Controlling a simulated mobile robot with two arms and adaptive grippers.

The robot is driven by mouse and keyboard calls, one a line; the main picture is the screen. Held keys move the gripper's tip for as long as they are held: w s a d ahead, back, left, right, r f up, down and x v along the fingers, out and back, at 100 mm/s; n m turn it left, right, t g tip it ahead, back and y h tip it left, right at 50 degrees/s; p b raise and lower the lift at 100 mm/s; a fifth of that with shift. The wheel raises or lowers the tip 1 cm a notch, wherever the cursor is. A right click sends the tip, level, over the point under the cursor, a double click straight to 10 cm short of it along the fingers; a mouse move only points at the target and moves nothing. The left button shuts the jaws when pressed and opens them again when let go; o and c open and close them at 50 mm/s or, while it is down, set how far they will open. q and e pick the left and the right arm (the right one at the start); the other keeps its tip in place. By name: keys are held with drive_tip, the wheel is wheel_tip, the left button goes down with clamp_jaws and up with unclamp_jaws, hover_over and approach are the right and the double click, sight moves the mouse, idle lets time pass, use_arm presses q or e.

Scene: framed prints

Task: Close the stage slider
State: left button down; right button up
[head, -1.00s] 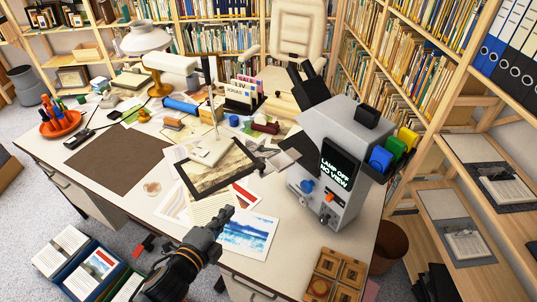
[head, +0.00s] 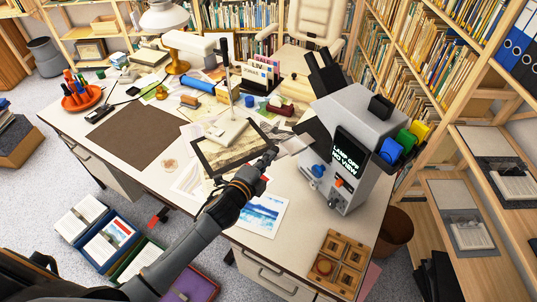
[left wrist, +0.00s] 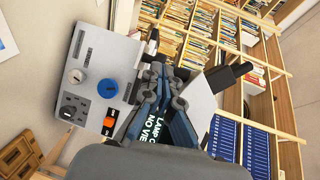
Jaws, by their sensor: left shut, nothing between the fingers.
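The grey microscope-like machine (head: 372,125) stands at the right end of the desk. Its screen reads "LAMP OFF NO VIEW". A flat pale plate (head: 294,145), which looks like the stage slider, sticks out from its left side. My left gripper (head: 270,154) is shut and empty, its tips close to the plate's outer end; I cannot tell whether they touch. In the left wrist view the shut fingers (left wrist: 158,100) lie in front of the machine, partly covering the screen. The machine's blue knob (left wrist: 107,88) and orange switch (left wrist: 108,122) show there. My right gripper is not in view.
A framed print (head: 232,150) with a lamp-like stand on it lies left of the gripper. A wooden compartment box (head: 338,264) sits at the desk's front right corner. Bookshelves stand behind and right.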

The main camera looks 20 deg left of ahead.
sight(303, 146)
use_arm(q)
drive_tip(key=shift+w+f, duration=0.1)
drive_tip(key=shift+w, duration=0.2)
drive_tip(key=w+d+b, duration=0.1)
drive_tip(key=w+d, duration=0.1)
drive_tip(key=w, duration=0.1)
drive_tip(key=w+d+b, duration=0.2)
drive_tip(key=w+d, duration=0.1)
drive_tip(key=w+d+b, duration=0.1)
drive_tip(key=w+d, duration=0.2)
drive_tip(key=w, duration=0.1)
drive_tip(key=shift+w+d+f, duration=0.1)
drive_tip(key=shift+d, duration=0.05)
drive_tip(key=shift+r, duration=0.35)
